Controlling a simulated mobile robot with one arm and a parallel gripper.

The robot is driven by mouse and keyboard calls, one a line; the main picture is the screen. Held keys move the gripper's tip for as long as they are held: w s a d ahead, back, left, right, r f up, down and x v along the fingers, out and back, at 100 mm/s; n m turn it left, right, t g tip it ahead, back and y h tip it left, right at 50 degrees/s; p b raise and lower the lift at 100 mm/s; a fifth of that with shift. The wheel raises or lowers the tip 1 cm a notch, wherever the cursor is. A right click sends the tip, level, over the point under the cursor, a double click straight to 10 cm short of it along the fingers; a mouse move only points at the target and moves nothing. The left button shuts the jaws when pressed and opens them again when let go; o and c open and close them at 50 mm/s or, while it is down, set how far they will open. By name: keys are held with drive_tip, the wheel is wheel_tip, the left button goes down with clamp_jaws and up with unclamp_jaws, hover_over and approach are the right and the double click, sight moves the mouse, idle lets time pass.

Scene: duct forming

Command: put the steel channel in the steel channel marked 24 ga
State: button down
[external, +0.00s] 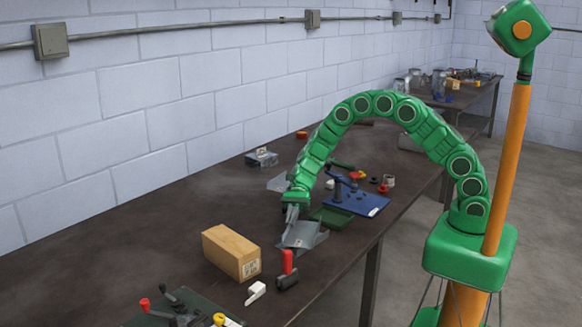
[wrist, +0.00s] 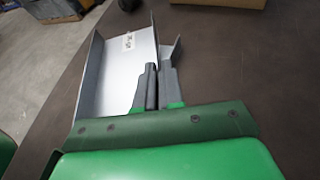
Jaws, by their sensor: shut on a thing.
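My gripper (external: 290,222) is low over the dark table, with its arm arched down from the right. In the wrist view its two grey fingers (wrist: 158,88) are close together, shut on an upright wall of grey sheet steel. A wide steel channel with a white label (wrist: 128,43) lies left of the fingers; the label's writing is too small to read surely. A narrower bent steel piece (wrist: 172,48) shows just right of the labelled channel. I cannot tell whether they touch or are nested. In the external view grey steel channel (external: 305,236) shows under the gripper.
A cardboard box (external: 231,251) stands left of the gripper. A red-handled tool (external: 288,268) and a white piece (external: 255,292) lie in front. The table's left part is clear.

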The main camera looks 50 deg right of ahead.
drive_tip(key=c, duration=1.3)
unclamp_jaws()
drive_tip(key=shift+r, duration=0.1)
drive_tip(key=shift+r, duration=0.3)
drive_tip(key=v, duration=1.2)
drive_tip(key=shift+r, duration=0.25)
drive_tip(key=shift+s+r, duration=0.1)
drive_tip(key=shift+s, duration=0.05)
drive_tip(key=s+d+r+n+t+h, duration=0.1)
drive_tip(key=s+d+r+n+h, duration=0.25)
drive_tip(key=s+d, duration=0.4)
drive_tip(key=s+d+r+n+h, duration=0.3)
drive_tip(key=s+d+r+n, duration=0.15)
drive_tip(key=s, duration=0.65)
drive_tip(key=s+d+r+n+t+h, duration=0.1)
drive_tip(key=s+d+r+n+h, duration=0.3)
drive_tip(key=s, duration=0.6)
drive_tip(key=s+d, duration=0.3)
drive_tip(key=d, duration=0.1)
drive_tip(key=s+d+r+n+t+h, duration=0.1)
drive_tip(key=s+d, duration=0.2)
drive_tip(key=s, duration=0.1)
drive_tip(key=s+d+n+h, duration=0.1)
drive_tip(key=s+d, duration=0.3)
drive_tip(key=shift+s+d+r+t, duration=0.2)
drive_tip(key=shift+d+r+t, duration=0.1)
drive_tip(key=shift+r, duration=0.1)
